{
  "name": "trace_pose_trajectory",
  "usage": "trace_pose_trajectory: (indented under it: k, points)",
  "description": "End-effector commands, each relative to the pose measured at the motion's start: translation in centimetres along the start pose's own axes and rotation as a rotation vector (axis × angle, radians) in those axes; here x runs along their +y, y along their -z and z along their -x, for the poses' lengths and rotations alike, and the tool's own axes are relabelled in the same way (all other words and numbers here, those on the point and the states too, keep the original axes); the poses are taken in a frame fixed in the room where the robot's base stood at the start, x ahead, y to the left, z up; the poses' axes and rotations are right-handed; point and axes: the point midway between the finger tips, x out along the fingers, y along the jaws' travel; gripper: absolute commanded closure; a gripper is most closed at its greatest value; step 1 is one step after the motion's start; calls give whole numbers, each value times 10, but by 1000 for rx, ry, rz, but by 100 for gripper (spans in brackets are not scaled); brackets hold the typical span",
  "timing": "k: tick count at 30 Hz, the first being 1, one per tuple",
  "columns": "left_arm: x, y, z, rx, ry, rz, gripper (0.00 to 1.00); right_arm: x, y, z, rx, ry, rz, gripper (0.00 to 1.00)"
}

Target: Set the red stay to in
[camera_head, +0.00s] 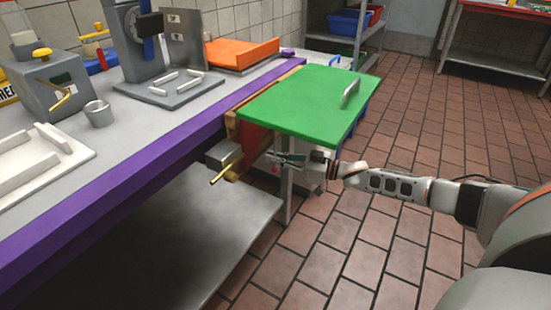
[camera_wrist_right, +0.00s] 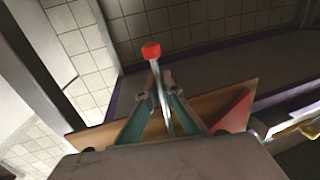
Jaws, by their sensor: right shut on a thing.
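A red panel (camera_head: 254,138), which looks like the red stay, stands beneath the green leaf (camera_head: 305,100) beside the counter; part of it also shows as a red wedge in the right wrist view (camera_wrist_right: 236,113). My right gripper (camera_head: 286,158) is under the near edge of the leaf. In the wrist view its teal fingers (camera_wrist_right: 159,88) are shut on a thin metal rod with a red end (camera_wrist_right: 151,51). How the rod joins the red panel is hidden. The leaf lies flat and raised. My left gripper is not in view.
The purple-edged counter (camera_head: 150,143) carries a grey press, an orange tray (camera_head: 242,52) and a metal cup (camera_head: 98,113). A brass handle (camera_head: 226,170) sticks out near my right gripper. A metal lower shelf (camera_head: 200,235) is at lower left. The tiled floor right of the leaf is clear.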

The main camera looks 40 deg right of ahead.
Motion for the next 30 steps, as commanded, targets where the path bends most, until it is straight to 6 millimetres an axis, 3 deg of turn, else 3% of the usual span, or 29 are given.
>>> trace_pose_trajectory:
  k: [6, 9, 21, 26, 30]
  points:
    - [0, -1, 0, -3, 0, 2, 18, 1, 1, 0, 0, -3, 2, 100]
    - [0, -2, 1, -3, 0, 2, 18, 1, 1, 0, 0, -3, 2, 78]
    - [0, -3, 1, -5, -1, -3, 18, 1, 0, 3, -1, -1, 0, 78]
    - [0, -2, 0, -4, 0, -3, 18, 0, -1, 21, -3, -1, -1, 78]
    - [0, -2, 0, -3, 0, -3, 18, 1, -1, 47, -4, -2, -1, 78]
